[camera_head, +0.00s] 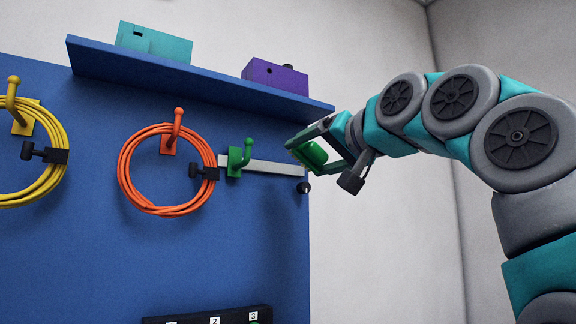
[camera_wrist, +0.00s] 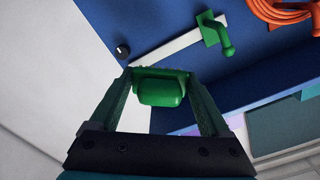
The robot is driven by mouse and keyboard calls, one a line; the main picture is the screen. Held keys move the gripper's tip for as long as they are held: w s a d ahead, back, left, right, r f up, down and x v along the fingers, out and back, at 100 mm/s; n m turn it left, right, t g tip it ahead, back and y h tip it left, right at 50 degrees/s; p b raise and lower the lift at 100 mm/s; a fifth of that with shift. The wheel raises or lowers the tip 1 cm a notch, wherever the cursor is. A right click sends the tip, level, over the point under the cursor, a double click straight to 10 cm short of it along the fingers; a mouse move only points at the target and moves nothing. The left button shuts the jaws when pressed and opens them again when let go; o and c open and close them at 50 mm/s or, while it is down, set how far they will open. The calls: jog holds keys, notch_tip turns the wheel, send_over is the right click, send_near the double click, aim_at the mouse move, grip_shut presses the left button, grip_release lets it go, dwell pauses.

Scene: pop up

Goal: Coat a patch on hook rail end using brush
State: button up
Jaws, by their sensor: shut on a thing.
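My gripper (camera_head: 311,149) is shut on a green brush (camera_head: 315,153), just right of the blue board's edge. In the wrist view the brush's green body (camera_wrist: 160,90) sits between the two fingers, with a rough strip along its far edge. The pale hook rail (camera_head: 275,168) runs across the board, with a green hook (camera_head: 236,158) near its left part. Its right end is close to the gripper in the head view. The rail also shows in the wrist view (camera_wrist: 165,47), beyond the brush. I cannot tell whether the brush touches it.
A black knob (camera_head: 303,187) is under the rail end. An orange cable coil (camera_head: 130,185) hangs left of the green hook, and a yellow one (camera_head: 52,185) farther left. A blue shelf (camera_head: 200,78) above bears teal (camera_head: 155,45) and purple (camera_head: 275,76) boxes.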

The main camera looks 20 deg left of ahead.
aim_at(296, 172)
jog(key=p+x, duration=0.2)
jog(key=x, duration=0.4)
jog(key=shift+a, duration=0.2)
jog(key=shift+p+x, duration=0.5)
jog(key=shift+x, duration=0.5)
dwell(0.8)
jog(key=shift+w+d, duration=0.1)
jog(key=shift+w, duration=0.1)
jog(key=shift+w+d+p, duration=0.3)
jog(key=shift+w+d, duration=0.4)
jog(key=shift+w, duration=0.05)
jog(key=shift+w+d+f, duration=0.1)
jog(key=shift+w+d, duration=0.45)
jog(key=shift+w, duration=0.05)
jog(key=shift+w+d, duration=0.25)
jog(key=shift+w, duration=0.05)
jog(key=shift+c, duration=0.6)
jog(key=shift+w+d+p, duration=0.6)
jog(key=shift+w+d, duration=0.3)
jog(key=shift+w, duration=0.05)
